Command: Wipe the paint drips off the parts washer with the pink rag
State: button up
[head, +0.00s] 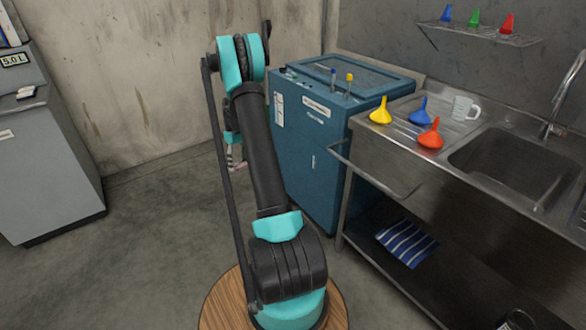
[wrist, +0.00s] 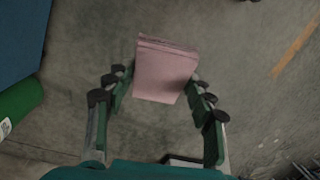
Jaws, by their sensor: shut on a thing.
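The pink rag (wrist: 166,72) is folded into a thick pad between the fingers of my gripper (wrist: 158,82), which is shut on it. The rag hangs over open floor in the wrist view. In the head view my gripper is mostly hidden behind my arm, and only a bit of the rag (head: 238,167) shows below it. The parts washer (head: 310,150) is a blue cabinet with a lidded top, just right of my gripper. I cannot make out any paint drips on its visible faces.
A steel sink bench (head: 400,165) stands right of the washer, with yellow (head: 381,112), blue (head: 421,111) and red (head: 431,134) funnels and a clear jug (head: 465,108). A striped cloth (head: 407,243) lies on its lower shelf. A grey machine (head: 45,150) stands left. Floor between is clear.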

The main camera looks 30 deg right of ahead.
jog(key=w+d+f+n+g+h, duration=0.15)
jog(key=d+f+n+h, duration=0.25)
jog(key=d, duration=0.4)
jog(key=w+d+f+n+h, duration=0.25)
jog(key=d+f+h, duration=0.2)
jog(key=d, duration=0.35)
jog(key=n+t+h, duration=0.6)
send_near(316, 164)
jog(key=w+a+f, duration=0.2)
jog(key=w, duration=0.2)
jog(key=shift+w+d+f, duration=0.1)
jog(key=shift+w+d, duration=0.1)
jog(key=shift+d, duration=1.2)
jog(key=shift+w+d+f, duration=0.1)
jog(key=shift+w+d, duration=0.15)
jog(key=shift+d, duration=1.15)
jog(key=shift+d, duration=1)
jog(key=shift+s+d, duration=0.1)
jog(key=shift+s, duration=1.8)
jog(key=shift+d+r, duration=0.1)
jog(key=shift+d, duration=0.05)
